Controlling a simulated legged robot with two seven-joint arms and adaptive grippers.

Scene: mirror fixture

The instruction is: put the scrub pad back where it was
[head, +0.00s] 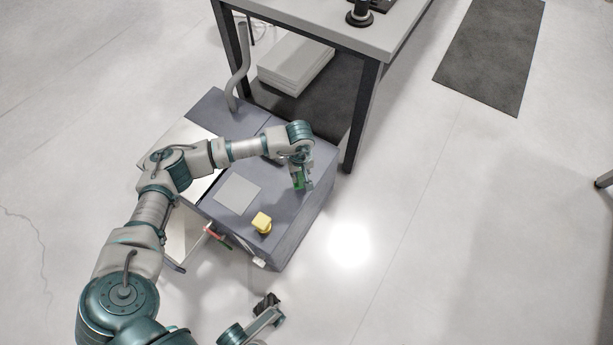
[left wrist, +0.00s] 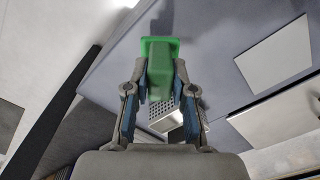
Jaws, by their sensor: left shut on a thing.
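My left gripper (head: 299,184) is shut on a green block, which I take to be the scrub pad (head: 298,181). It is above the right part of the grey fixture's top (head: 300,216). In the left wrist view the green pad (left wrist: 160,66) sits between the two fingertips (left wrist: 153,88), with a wider plate at its far end. Whether it touches the fixture I cannot tell. A perforated metal piece (left wrist: 165,115) shows behind the fingers, partly hidden. My right gripper (head: 267,308) is low in the head view, apart from the fixture; its finger opening is unclear.
A mirror-like panel (head: 186,143) lies at left, partly behind my arm. A curved grey pipe (head: 240,65) rises at the back. A table (head: 330,22) stands behind.

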